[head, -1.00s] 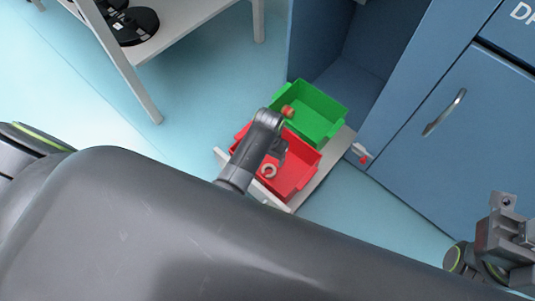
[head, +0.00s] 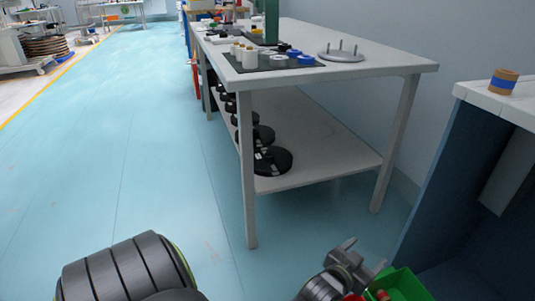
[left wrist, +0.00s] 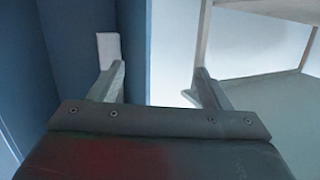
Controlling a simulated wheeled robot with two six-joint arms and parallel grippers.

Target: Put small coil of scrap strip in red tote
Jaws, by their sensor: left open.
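My left gripper (head: 357,260) is at the bottom right of the head view, above the totes. Its fingers are apart with nothing between them in the left wrist view (left wrist: 158,88). Only a small bit of the red tote (head: 352,297) shows at the bottom edge, beside my gripper. The small coil of scrap strip is not visible in either current view. My right gripper is out of view.
A green tote (head: 412,284) with a small orange-brown item (head: 383,296) is right of my gripper. A white table (head: 395,65) holds rolls and tools, with black reels (head: 272,160) on its lower shelf. A brown-and-blue roll (head: 503,81) stands on the blue cabinet's top.

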